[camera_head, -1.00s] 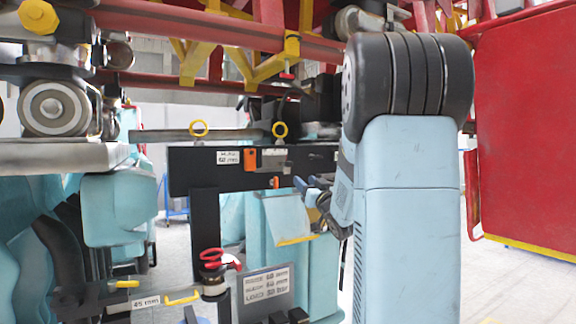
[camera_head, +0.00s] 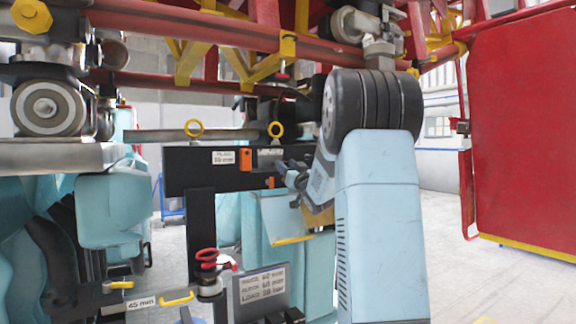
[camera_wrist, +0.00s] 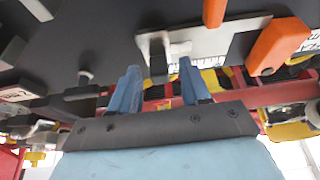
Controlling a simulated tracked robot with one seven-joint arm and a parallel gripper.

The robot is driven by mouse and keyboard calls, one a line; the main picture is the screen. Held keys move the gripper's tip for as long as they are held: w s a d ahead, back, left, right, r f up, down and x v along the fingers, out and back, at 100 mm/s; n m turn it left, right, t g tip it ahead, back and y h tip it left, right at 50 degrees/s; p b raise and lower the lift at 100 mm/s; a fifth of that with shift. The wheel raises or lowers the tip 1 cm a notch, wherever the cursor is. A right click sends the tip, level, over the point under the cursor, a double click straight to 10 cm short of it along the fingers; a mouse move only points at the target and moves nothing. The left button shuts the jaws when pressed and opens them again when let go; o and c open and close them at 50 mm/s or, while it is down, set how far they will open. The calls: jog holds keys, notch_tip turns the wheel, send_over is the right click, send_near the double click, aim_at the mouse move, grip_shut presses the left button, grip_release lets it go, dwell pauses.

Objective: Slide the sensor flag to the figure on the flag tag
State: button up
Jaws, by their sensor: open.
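The flag tag (camera_head: 224,157) is a small white label on the black crossbar (camera_head: 185,180); its figure is too small to read surely. An orange block (camera_head: 245,160) sits right of the tag, and a smaller orange piece (camera_head: 270,183) is lower down. Which part is the sensor flag I cannot tell for certain. My gripper (camera_head: 288,172) is open and empty, just right of these parts. In the wrist view its blue fingers (camera_wrist: 160,68) point at a pale metal plate (camera_wrist: 215,38) bearing a grey block. An orange piece (camera_wrist: 278,45) lies right of the fingers.
Red rails (camera_head: 200,30) with yellow braces run overhead. Below stand a red handwheel (camera_head: 207,258), a "45 mm" tag (camera_head: 141,303) and a grey data plate (camera_head: 262,285). A red panel (camera_head: 525,120) stands at right. Floor is clear between it and my arm.

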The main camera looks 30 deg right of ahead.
jog(key=shift+x, duration=1)
jog(key=shift+c, duration=0.5)
jog(key=shift+s, duration=0.1)
grip_shut()
